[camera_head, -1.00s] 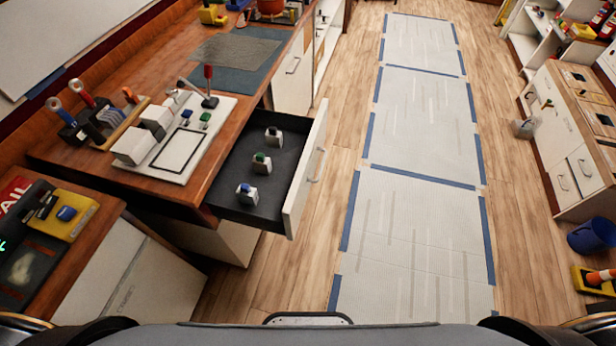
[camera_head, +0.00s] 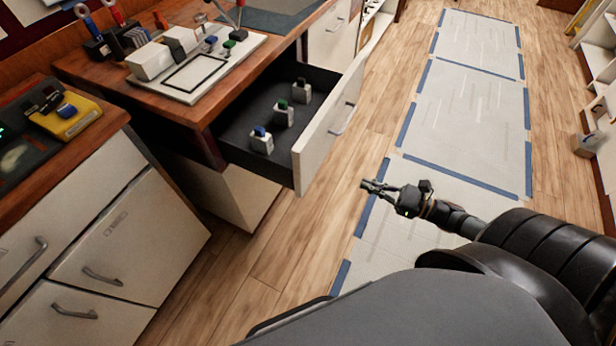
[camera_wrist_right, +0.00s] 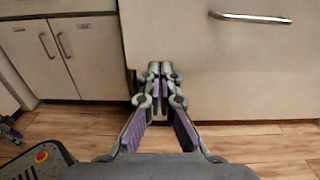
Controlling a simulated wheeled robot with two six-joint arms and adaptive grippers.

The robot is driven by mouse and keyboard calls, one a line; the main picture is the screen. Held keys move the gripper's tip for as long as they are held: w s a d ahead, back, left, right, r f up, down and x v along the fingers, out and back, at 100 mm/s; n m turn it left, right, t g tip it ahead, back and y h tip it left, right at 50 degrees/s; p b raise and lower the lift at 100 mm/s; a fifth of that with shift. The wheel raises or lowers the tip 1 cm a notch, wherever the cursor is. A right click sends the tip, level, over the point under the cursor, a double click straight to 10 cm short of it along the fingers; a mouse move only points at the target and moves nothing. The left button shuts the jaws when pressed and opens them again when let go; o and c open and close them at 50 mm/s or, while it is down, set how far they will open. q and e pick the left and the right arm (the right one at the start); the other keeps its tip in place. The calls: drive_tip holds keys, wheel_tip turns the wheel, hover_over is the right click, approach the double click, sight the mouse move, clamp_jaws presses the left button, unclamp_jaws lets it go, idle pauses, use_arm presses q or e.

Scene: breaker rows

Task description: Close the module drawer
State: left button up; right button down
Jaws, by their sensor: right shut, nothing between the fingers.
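The module drawer (camera_head: 226,138) is pulled out from the wooden workbench. Its white front panel (camera_head: 318,143) has a metal handle (camera_head: 343,119). In the right wrist view the gripper (camera_wrist_right: 160,68) points toward a white panel with a metal handle (camera_wrist_right: 250,18) at upper right.
A white board (camera_head: 197,70) with switches and modules lies on the bench top. A yellow device (camera_head: 66,116) sits on the counter at left, above white cabinets (camera_head: 120,235) with handles. The floor to the right of the drawer, with blue-taped mats (camera_head: 462,118), is clear.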

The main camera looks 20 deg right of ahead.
drive_tip(key=b, duration=0.6)
approach(314, 163)
drive_tip(key=x, duration=0.5)
drive_tip(key=shift+w+a, duration=0.1)
drive_tip(key=shift+a, duration=0.1)
use_arm(q)
drive_tip(key=w, duration=1.1)
drive_tip(key=shift+f+t+b, duration=0.3)
drive_tip(key=shift+f, duration=0.15)
use_arm(e)
drive_tip(key=shift+w+a+r, duration=0.1)
drive_tip(key=shift+w+a, duration=0.35)
drive_tip(key=shift+w, duration=0.05)
use_arm(q)
drive_tip(key=shift+a, duration=0.15)
